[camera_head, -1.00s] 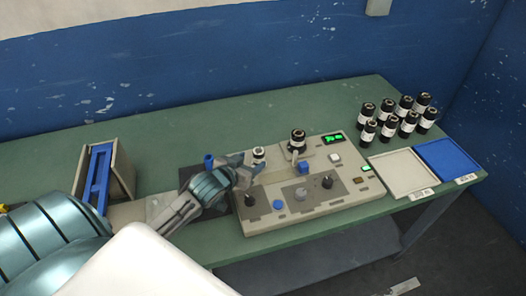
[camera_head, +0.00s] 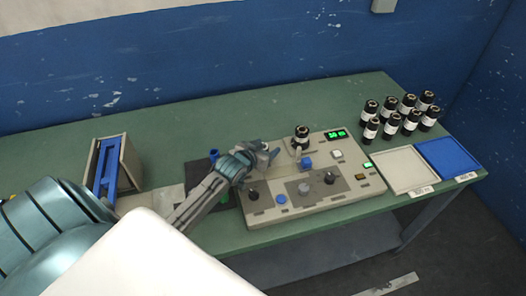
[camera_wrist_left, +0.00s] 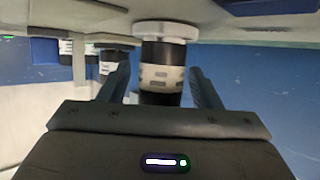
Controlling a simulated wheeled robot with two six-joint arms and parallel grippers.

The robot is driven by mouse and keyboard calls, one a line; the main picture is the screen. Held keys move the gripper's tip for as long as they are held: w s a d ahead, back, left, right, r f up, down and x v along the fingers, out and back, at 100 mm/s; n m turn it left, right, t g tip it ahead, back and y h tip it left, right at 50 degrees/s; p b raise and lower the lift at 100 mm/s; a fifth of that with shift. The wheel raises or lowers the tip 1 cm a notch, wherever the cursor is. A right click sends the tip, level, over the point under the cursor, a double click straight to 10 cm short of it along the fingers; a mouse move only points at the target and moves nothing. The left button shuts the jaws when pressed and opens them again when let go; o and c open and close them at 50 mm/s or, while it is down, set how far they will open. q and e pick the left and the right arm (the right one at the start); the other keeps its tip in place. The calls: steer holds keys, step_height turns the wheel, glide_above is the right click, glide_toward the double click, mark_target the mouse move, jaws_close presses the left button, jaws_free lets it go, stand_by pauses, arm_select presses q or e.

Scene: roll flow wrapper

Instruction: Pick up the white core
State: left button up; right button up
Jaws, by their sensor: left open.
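My left gripper (camera_head: 268,152) is open at the left rear part of the beige machine (camera_head: 260,212). In the head view it covers the place where a small pale piece stood, and I cannot make out the white core there. In the left wrist view, which looks upside down, a black roll with a white band (camera_wrist_left: 162,78) and a broad white disc (camera_wrist_left: 165,30) shows between the two open fingers. I cannot tell whether the fingers touch it. A black roll (camera_head: 301,138) stands on the machine, right of the gripper. My right gripper is not in view.
Several black rolls with white labels (camera_head: 389,130) stand at the right rear of the green table (camera_head: 345,97). A white tray (camera_head: 403,172) and a blue tray (camera_head: 447,157) lie at the right. A blue-lined holder (camera_head: 112,168) stands at the left. The table behind the machine is clear.

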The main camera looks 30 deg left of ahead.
arm_select(q)
steer(key=c, duration=1.1)
steer(key=shift+o, duration=0.2)
steer(key=shift+r, duration=0.1)
